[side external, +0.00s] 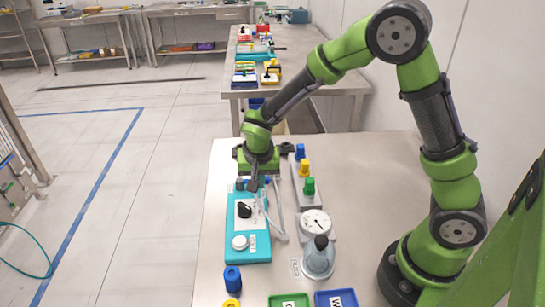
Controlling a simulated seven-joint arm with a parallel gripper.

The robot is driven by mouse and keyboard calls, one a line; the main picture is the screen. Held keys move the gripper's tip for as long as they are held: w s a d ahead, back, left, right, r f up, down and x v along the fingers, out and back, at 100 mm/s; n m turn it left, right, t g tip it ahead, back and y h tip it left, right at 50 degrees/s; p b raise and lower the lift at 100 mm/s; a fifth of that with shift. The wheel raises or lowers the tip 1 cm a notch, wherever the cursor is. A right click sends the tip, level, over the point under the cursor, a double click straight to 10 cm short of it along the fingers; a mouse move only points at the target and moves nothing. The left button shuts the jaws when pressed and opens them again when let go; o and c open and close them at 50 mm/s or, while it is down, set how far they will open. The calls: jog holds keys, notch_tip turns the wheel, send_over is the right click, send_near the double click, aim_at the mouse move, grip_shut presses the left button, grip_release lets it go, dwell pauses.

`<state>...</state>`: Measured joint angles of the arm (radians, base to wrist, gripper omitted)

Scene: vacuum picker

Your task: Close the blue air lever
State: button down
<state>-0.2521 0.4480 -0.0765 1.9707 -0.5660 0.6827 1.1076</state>
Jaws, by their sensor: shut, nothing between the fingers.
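A grey block (296,196) on the steel table carries a row of coloured parts: a blue one (300,151) at the far end, a yellow one (303,169) in the middle and a green one (309,187) nearest. The blue part looks like the blue air lever, but its angle is too small to tell. My gripper (253,187) points down, shut and empty, over the far end of a teal board (235,225). It is left of the grey block and apart from the blue part. My gripper and wrist hide some of the board's far end.
The teal board holds a black knob (243,210) and a white button (240,242). A round gauge (315,223) and a grey cup with a black top (318,260) stand nearby. A blue cylinder (232,279) and trays sit at the front.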

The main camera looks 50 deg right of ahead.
jog(key=shift+w+d, duration=0.2)
jog(key=shift+w, duration=0.05)
jog(key=shift+w+d+n+y, duration=0.25)
jog(key=shift+d+n, duration=0.35)
jog(key=shift+n, duration=0.6)
jog(key=shift+w+d+n+t+y, duration=0.25)
jog(key=shift+d+n+t, duration=0.2)
jog(key=shift+n, duration=0.45)
jog(key=n, duration=0.1)
jog(key=w+d+n+y, duration=0.1)
jog(key=n, duration=0.1)
jog(key=w+n, duration=0.1)
jog(key=n, duration=0.1)
jog(key=shift+d+f, duration=0.1)
jog(key=shift+d, duration=0.25)
jog(key=w+n, duration=0.1)
jog(key=n, duration=0.1)
jog(key=w+n+y, duration=0.1)
jog(key=n, duration=0.1)
jog(key=shift+d+y, duration=0.3)
jog(key=shift+w+a+n+g+y, duration=0.1)
jog(key=shift+w+n+g+y, duration=0.25)
jog(key=shift+n, duration=0.55)
jog(key=shift+w+n+y, duration=0.15)
jog(key=shift+w+n, duration=0.35)
jog(key=shift+n, duration=0.4)
jog(key=shift+w, duration=0.45)
